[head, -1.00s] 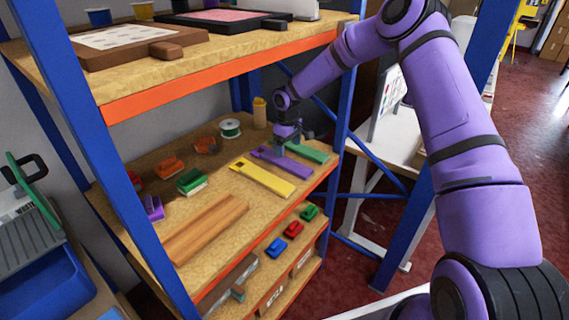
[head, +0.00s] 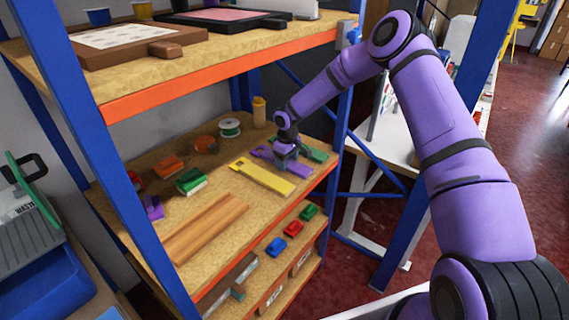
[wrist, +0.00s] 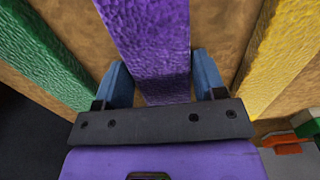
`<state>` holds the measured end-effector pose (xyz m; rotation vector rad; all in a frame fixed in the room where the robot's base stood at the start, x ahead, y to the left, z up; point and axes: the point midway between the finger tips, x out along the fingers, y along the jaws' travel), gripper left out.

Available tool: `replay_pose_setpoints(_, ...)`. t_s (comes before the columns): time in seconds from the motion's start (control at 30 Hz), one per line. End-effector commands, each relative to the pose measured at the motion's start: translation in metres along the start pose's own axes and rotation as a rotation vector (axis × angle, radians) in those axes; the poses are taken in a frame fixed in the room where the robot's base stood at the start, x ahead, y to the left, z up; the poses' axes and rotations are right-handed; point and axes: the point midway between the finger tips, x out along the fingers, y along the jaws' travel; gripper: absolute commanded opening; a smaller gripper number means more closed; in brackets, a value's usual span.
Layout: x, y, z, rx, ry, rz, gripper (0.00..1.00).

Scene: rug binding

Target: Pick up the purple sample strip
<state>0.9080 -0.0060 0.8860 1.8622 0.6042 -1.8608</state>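The purple sample strip (head: 297,169) lies flat on the middle shelf, between the yellow strip (head: 262,179) and the green strip (head: 315,153). My gripper (head: 282,163) is down over the purple strip. In the wrist view the purple strip (wrist: 155,45) runs between the two blue fingers of my gripper (wrist: 158,82). The fingers are open, one on each side of it, with small gaps. The green strip (wrist: 42,60) is at left and the yellow strip (wrist: 285,60) at right. My gripper hides part of the purple strip in the head view.
A wooden board (head: 207,225) lies at the shelf's front left. Green, orange and purple clips, a green-and-white spool (head: 230,127) and a tan cup (head: 259,112) stand around. The orange-edged upper shelf (head: 215,85) is overhead, and a blue upright (head: 347,90) stands at right.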

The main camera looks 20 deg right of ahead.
Motion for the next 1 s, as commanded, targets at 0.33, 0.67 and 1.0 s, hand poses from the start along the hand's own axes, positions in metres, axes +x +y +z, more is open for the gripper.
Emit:
replay_pose_setpoints(0.33,0.000,0.000,0.000,0.000,0.000,0.000,0.35)
replay_pose_setpoints(0.67,-0.016,0.000,0.000,0.001,0.001,0.002,0.35)
replay_pose_setpoints(1.0,-0.040,-0.024,0.023,-0.003,-0.003,0.001,0.35)
